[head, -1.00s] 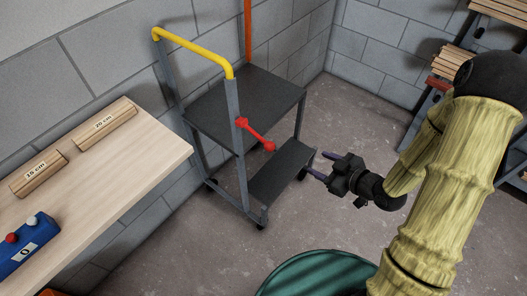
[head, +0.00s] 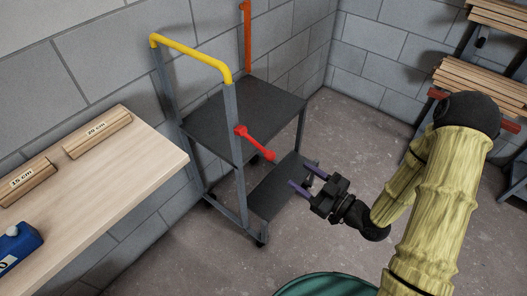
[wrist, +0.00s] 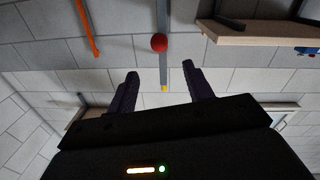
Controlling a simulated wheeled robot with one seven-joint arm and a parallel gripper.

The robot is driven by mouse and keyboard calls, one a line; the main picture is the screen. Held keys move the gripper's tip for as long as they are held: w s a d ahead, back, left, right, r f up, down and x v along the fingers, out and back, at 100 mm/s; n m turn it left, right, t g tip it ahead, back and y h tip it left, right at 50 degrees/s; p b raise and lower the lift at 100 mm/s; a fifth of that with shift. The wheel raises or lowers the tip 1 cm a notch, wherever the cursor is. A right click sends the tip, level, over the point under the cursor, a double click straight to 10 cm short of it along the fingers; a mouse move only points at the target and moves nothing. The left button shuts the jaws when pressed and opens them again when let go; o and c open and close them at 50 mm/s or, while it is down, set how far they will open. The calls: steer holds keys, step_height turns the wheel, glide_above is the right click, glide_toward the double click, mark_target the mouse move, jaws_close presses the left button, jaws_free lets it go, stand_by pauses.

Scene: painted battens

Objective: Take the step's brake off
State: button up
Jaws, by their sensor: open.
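The step (head: 240,115) is a dark grey two-tread step on castors with a yellow handrail (head: 192,52). Its brake is a red lever (head: 255,143) on the near side post, slanting down to the right and ending in a red knob. In the wrist view the red knob (wrist: 159,42) shows nearly end-on, ahead of and between the fingers. My gripper (head: 302,177) is open and empty, its purple fingers apart from the lever, just right of and below the knob. It hides part of the lower tread's right edge.
A wooden bench (head: 120,190) with labelled wood blocks (head: 97,133) and a blue box (head: 18,248) stands at left. A green round bin (head: 325,285) is at the bottom. Racks with battens (head: 485,80) are at right. An orange post (head: 247,40) stands behind the step.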

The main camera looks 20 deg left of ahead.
mark_target(269, 154)
steer(key=b+x, duration=0.6)
steer(key=x, duration=0.8)
steer(key=shift+w+a, duration=0.15)
steer(key=shift+a, duration=0.25)
steer(key=shift+d, duration=0.1)
jaws_close()
